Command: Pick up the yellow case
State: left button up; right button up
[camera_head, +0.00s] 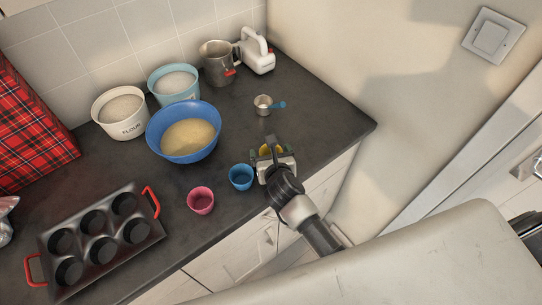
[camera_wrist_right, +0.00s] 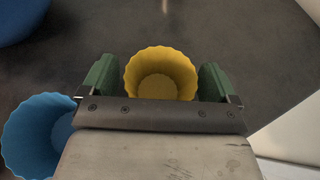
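The yellow case (camera_wrist_right: 162,75), a small fluted cup open at the top, is between the fingers of my right gripper (camera_wrist_right: 160,78) in the right wrist view. The green finger pads stand on either side of it, spread apart, with a narrow gap at the left; contact at the right is unclear. In the head view only a bit of yellow (camera_head: 267,150) shows, as my right gripper (camera_head: 270,150) covers the rest near the counter's front edge. My left gripper is not in view.
A blue case (camera_head: 241,177) stands close left of the gripper, a pink case (camera_head: 201,200) farther left. A blue bowl (camera_head: 174,144), muffin tin (camera_head: 97,238), flour tub (camera_head: 118,125), metal jug (camera_head: 216,69), white mixer (camera_head: 257,58) and measuring cup (camera_head: 263,110) are on the dark counter (camera_head: 325,115).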

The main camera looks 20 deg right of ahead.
jog(key=c, duration=0.9)
